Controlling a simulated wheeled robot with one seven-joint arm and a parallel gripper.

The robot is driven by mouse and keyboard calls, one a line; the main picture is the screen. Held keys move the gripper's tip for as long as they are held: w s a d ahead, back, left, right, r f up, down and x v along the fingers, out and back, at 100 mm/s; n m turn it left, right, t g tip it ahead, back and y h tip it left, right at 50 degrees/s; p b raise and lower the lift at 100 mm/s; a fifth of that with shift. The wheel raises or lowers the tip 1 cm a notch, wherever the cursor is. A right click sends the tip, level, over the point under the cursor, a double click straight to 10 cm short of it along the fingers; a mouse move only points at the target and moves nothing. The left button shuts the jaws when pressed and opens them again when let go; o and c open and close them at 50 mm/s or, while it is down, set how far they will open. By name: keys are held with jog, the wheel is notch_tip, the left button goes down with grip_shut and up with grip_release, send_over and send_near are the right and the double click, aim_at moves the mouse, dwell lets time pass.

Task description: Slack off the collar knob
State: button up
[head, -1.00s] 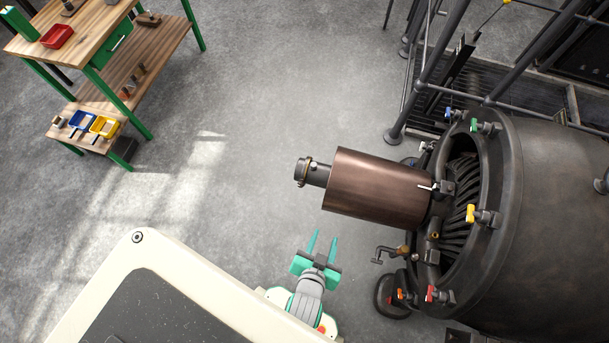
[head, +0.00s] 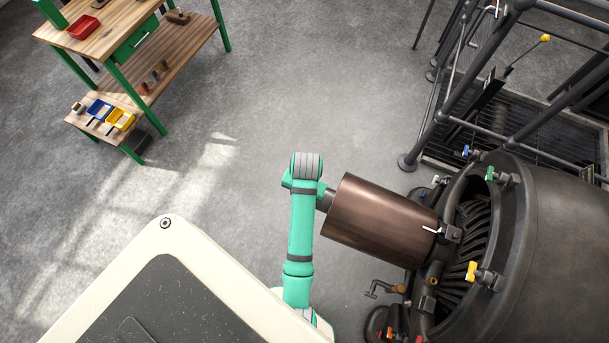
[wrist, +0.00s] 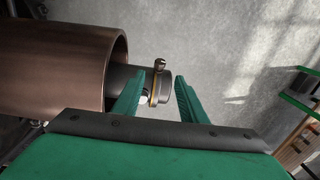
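In the wrist view a dark shaft (wrist: 121,76) juts from the end of a brown copper drum (wrist: 65,65). A thin brass collar (wrist: 154,86) rings the shaft near its tip, with a small dark screw-like knob (wrist: 160,63) standing up from it. A pale bit beside the left finger is partly hidden. My gripper (wrist: 160,76) is open, its two green fingers apart, one on each side of the collar in the picture. I cannot tell whether they touch it. In the head view my arm hides the collar; the drum (head: 380,220) shows beside it.
A large dark round housing (head: 560,240) with coloured clamp handles stands right of the drum. Grey railings (head: 440,115) rise behind it. A wooden workbench (head: 105,35) with trays stands at the upper left. The floor between is clear.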

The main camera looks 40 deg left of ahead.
jog(key=f, duration=1)
jog(key=shift+a+f, duration=0.25)
jog(key=shift+f, duration=0.05)
